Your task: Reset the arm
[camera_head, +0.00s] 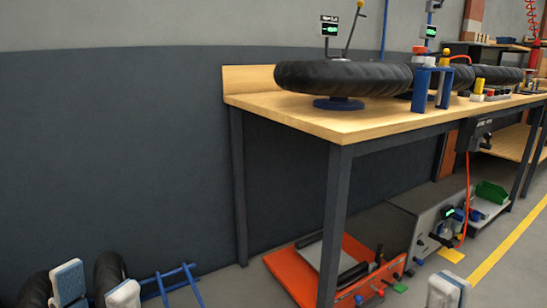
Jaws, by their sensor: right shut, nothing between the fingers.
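My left gripper (95,291) is at the bottom left edge. Its two pale fingertips stand apart with nothing visibly held between them. Dark tyres show behind and beside them. My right gripper (447,289) is at the bottom edge, right of centre. Its pale fingertips are together and empty, in front of the floor. The rest of both grippers and arms is out of view below the frame.
A wooden workbench (333,126) with a black tyre (342,77) lying on a blue stand is ahead. A blue rack (176,285) stands on the floor at left. An orange tray (293,284) and grey unit are under the bench. A yellow floor line (502,248) runs at right.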

